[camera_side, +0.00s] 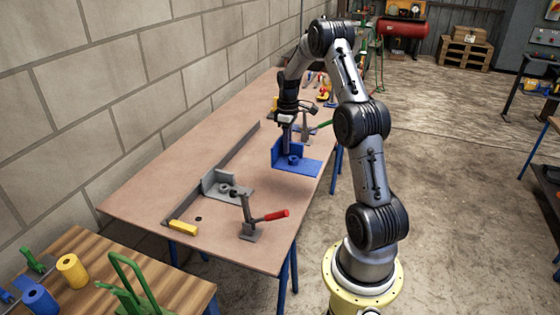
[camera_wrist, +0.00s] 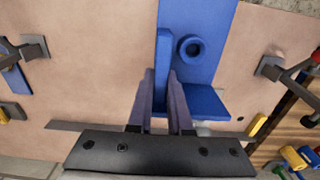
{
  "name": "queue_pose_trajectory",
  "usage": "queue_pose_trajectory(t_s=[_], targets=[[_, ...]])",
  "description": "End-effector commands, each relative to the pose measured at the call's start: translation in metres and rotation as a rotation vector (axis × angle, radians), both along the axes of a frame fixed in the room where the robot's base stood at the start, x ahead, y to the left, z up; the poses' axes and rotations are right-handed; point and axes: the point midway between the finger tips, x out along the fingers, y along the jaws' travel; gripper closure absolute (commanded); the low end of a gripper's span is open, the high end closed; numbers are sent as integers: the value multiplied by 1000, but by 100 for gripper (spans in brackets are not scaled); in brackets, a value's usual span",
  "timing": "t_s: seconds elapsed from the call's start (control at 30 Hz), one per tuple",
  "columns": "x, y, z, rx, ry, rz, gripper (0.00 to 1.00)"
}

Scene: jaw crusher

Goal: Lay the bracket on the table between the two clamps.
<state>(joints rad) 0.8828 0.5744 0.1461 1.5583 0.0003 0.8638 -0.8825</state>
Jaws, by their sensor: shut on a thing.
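The blue bracket (camera_side: 300,165), with an upright wall, a flat base and a ring-shaped boss, hangs in my gripper (camera_side: 290,150) near the right edge of the table (camera_side: 150,185). It seems raised; the exact gap is unclear. In the wrist view my gripper (camera_wrist: 163,78) is shut on the upright rib of the bracket (camera_wrist: 212,25). The red-handled clamp (camera_side: 249,222) stands nearer the camera; the other clamp (camera_side: 305,128), with a green handle, stands beyond the bracket. Clamps show at left (camera_wrist: 32,48) and right (camera_wrist: 270,66) in the wrist view.
A grey bracket (camera_side: 228,190) lies beside the red-handled clamp. A grey rail (camera_side: 240,147) runs along the wall side, with a yellow block (camera_side: 183,228) at its near end. A wooden bench (camera_side: 185,290) with coloured parts is at front left. Bare tabletop lies left of the rail.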

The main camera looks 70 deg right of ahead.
Motion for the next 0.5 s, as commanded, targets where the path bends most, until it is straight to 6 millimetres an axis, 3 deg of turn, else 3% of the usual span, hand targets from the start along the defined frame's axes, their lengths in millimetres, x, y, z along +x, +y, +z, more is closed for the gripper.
queue_pose_trajectory(t_s=[0.2, 0.5], targets=[[26, -31, -23, -1, -1, 1, 100], [47, -56, -61, -3, -2, 1, 100]])
